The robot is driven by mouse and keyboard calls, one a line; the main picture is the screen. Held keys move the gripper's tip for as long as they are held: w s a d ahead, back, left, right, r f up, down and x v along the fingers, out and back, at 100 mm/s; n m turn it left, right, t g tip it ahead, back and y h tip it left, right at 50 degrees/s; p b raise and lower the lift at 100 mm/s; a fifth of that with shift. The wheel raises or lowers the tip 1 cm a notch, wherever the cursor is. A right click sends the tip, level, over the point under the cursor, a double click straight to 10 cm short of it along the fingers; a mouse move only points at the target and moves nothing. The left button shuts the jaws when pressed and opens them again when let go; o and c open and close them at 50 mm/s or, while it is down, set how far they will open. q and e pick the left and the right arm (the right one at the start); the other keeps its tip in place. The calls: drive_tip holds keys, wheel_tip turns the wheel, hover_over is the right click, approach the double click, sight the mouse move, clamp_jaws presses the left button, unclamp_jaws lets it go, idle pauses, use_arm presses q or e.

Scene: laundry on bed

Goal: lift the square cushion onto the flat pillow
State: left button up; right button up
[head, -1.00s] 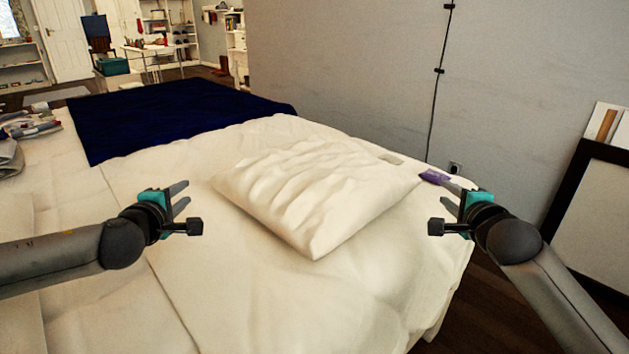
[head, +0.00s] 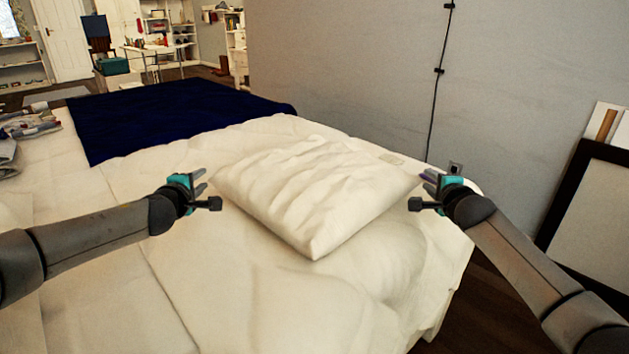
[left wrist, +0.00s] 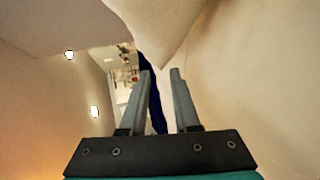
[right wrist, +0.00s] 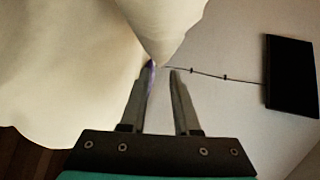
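The white square cushion (head: 315,195) lies creased on the bed, a corner pointing towards me. My left gripper (head: 206,190) is open close beside its left corner. In the left wrist view that corner (left wrist: 158,45) hangs at the top, just beyond the open fingertips (left wrist: 161,72). My right gripper (head: 422,194) is open close beside the right corner. In the right wrist view that corner (right wrist: 165,40) comes down to the open fingertips (right wrist: 162,68); I cannot tell whether they touch. I cannot make out a separate flat pillow against the white bedding.
The white bed (head: 230,310) surrounds the cushion, with clear room in front. A dark blue blanket (head: 170,115) covers the far left part. Folded cloths (head: 28,122) lie at the left edge. A grey wall (head: 350,70) stands behind, a dark-framed panel (head: 590,210) at right.

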use_arm(q)
drive_tip(key=shift+w+f, duration=0.1)
drive_tip(key=shift+w, duration=0.2)
use_arm(e)
drive_tip(key=shift+w, duration=0.3)
use_arm(q)
drive_tip(key=shift+d, duration=0.3)
use_arm(e)
drive_tip(key=shift+a, duration=0.3)
use_arm(q)
drive_tip(key=shift+d, duration=0.45)
use_arm(e)
drive_tip(key=shift+a, duration=0.45)
use_arm(q)
drive_tip(key=shift+d, duration=0.3)
use_arm(e)
drive_tip(key=shift+a, duration=0.3)
